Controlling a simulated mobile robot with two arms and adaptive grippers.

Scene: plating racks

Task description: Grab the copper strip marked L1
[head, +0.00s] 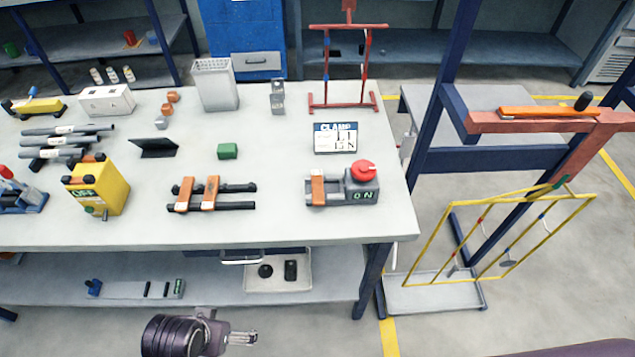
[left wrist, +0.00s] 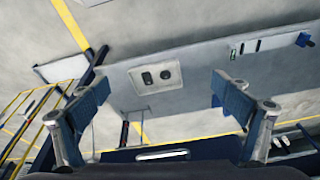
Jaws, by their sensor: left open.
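Two copper-orange strips, a left one (head: 184,194) and a right one (head: 211,193), lie across a pair of black bars (head: 235,206) on the grey table. A third copper-orange strip (head: 318,187) lies at the left end of a grey device with a red knob (head: 364,170) and "ON" on its front. I cannot read L1 on any strip. My left gripper (head: 244,338) is in front of the table, well short of the strips. In the left wrist view its fingers (left wrist: 160,92) are spread and empty. My right gripper is not in view.
A yellow box (head: 96,187), green block (head: 228,151), black stand (head: 154,147) and "CLAMP" sign (head: 335,138) stand on the table. A red rack (head: 345,104) is behind. The lower shelf (head: 215,289) holds a tray (head: 278,285). A yellow frame (head: 487,211) hangs at right.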

